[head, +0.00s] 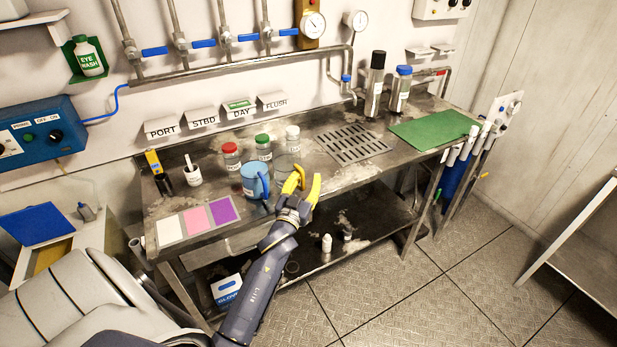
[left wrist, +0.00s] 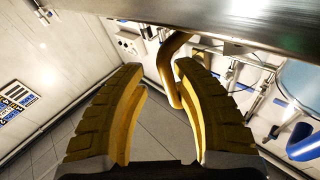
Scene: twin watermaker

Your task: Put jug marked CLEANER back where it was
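A blue jug (head: 252,181) with a darker blue handle and a small white label stands on the metal bench, near its front edge. The label is too small to read, so I cannot tell whether it says CLEANER. My left gripper (head: 302,187) is just right of the jug at the bench's front edge, apart from it. Its yellow fingers are spread, and they also show apart in the left wrist view (left wrist: 160,110). A curved brass-coloured bar (left wrist: 172,65) shows beside the right-hand finger there; I cannot tell what it belongs to. My right gripper is out of view.
Red-capped (head: 231,157), green-capped (head: 263,148) and white-capped (head: 292,140) jars stand behind the jug. Three coloured squares (head: 197,216) lie left of it. A drain grate (head: 352,144) and a green mat (head: 434,129) lie right. Two tall bottles stand behind. The lower shelf (head: 370,222) is mostly clear.

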